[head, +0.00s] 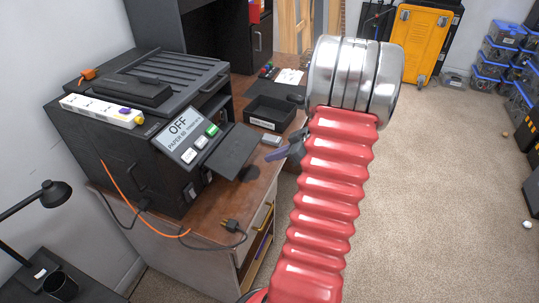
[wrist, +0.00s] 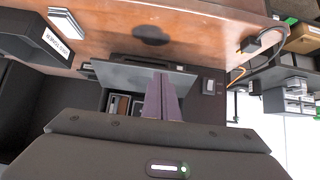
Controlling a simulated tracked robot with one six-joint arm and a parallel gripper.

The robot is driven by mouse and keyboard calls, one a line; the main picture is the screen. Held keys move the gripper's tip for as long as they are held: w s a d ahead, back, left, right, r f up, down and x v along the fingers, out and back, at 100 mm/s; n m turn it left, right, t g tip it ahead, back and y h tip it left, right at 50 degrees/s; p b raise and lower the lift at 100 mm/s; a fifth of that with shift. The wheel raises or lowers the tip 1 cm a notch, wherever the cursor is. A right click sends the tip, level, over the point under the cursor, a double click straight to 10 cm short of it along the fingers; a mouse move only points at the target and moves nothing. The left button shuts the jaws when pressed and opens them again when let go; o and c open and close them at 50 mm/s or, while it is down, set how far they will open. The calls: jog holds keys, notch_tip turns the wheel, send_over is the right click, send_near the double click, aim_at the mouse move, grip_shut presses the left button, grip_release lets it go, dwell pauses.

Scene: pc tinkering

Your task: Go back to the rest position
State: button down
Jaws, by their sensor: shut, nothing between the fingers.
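My gripper (head: 286,150) shows in the head view as a small dark shape left of my red ribbed arm, partly hidden by it. It hangs beside the right edge of the wooden desk (head: 262,185). In the wrist view my gripper (wrist: 163,98) has its two purplish fingers together, with nothing seen between them. The fingers point towards the dark flap of the black machine (wrist: 200,105); I cannot tell the gap between them.
The black machine (head: 105,148) with a screen reading OFF stands on the desk. A white power strip (head: 100,110) lies on it. A black tray (head: 270,112) sits behind. A loose plug (head: 232,226) lies near the desk's front. Carpet (head: 445,170) is open at right.

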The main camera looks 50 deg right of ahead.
jog(key=shift+m, duration=0.3)
dwell(0.4)
jog(key=s+a+f+m+g, duration=0.25)
jog(key=s+a+m, duration=0.2)
jog(key=m, duration=0.25)
jog(key=s+a+r+n+h, duration=0.1)
jog(key=a+r, duration=0.5)
jog(key=a, duration=0.6)
jog(key=s+a+r+n+g+h, duration=0.1)
jog(key=a+r, duration=0.6)
jog(key=a, duration=0.5)
jog(key=s+a+r+n, duration=0.1)
jog(key=a+r+n, duration=0.1)
jog(key=a+r, duration=0.5)
jog(key=a, duration=0.6)
jog(key=shift+s+r+h, duration=0.2)
jog(key=shift+s+h, duration=0.15)
jog(key=shift+h, duration=0.05)
jog(key=shift+g, duration=0.25)
jog(key=shift+d, duration=0.1)
